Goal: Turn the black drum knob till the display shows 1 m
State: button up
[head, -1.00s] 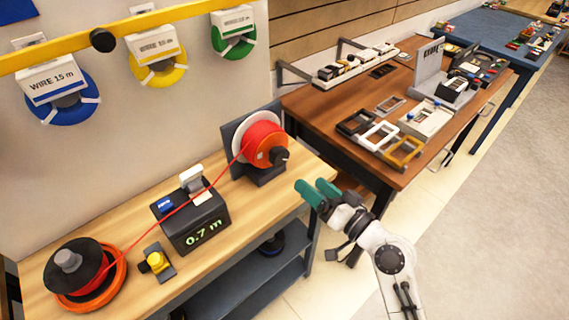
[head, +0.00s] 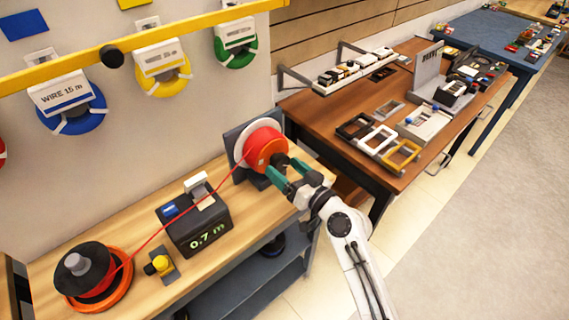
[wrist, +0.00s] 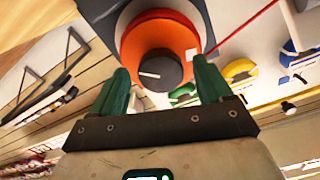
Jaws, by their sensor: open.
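The black drum knob (wrist: 160,70) sits at the centre of the orange drum face in the wrist view, with a white mark on it pointing left. In the head view the knob (head: 280,160) is partly hidden by my gripper. My gripper (head: 282,172) is open, with its green fingers (wrist: 160,85) on either side of the knob; I cannot tell whether they touch it. The red wire drum (head: 262,146) stands upright at the bench's right end. The display (head: 208,236) on the black meter box reads 0.7 m.
Red wire runs from the drum across the meter box to a spool (head: 90,272) at the bench's left. A yellow button (head: 160,264) is beside the box. A brown table (head: 330,110) with frames stands right. Wire coils hang on the wall from a yellow rail (head: 190,32).

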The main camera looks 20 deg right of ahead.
jog(key=shift+w+a, duration=0.2)
jog(key=shift+w, duration=0.3)
jog(key=c, duration=1)
